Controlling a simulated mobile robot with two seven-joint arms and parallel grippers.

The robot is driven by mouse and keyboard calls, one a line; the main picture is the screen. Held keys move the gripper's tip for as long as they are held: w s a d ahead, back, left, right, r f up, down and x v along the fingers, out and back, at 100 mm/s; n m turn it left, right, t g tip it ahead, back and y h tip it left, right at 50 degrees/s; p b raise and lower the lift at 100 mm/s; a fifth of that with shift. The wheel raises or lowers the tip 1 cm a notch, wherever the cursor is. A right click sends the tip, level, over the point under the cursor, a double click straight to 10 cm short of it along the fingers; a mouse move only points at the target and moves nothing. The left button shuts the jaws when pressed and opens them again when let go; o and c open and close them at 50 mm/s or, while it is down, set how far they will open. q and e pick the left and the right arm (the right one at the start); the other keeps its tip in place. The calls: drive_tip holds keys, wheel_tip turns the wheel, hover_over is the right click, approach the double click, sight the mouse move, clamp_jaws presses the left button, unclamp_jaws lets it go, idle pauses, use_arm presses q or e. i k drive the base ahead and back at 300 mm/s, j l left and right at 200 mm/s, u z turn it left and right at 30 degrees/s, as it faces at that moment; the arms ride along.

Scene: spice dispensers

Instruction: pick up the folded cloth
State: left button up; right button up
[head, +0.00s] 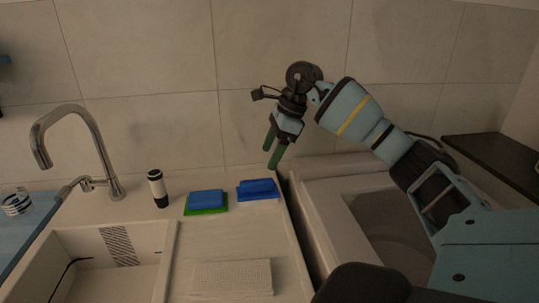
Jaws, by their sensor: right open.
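A folded blue cloth (258,189) lies on the pale counter near its right edge, close to the wall. My right gripper (272,153) comes in from the right, above and slightly right of the cloth. Its two green fingers point down and are apart, with nothing between them. It does not touch the cloth. My left gripper is not in view.
A blue block on a green pad (206,201) lies just left of the cloth. A black and white dispenser (158,188) stands further left, near the tap (102,150) and sink (105,262). A pale textured panel (232,278) is in front. An open basin (385,222) is at right.

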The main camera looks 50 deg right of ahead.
sight(231, 281)
drive_tip(key=z, duration=1.05)
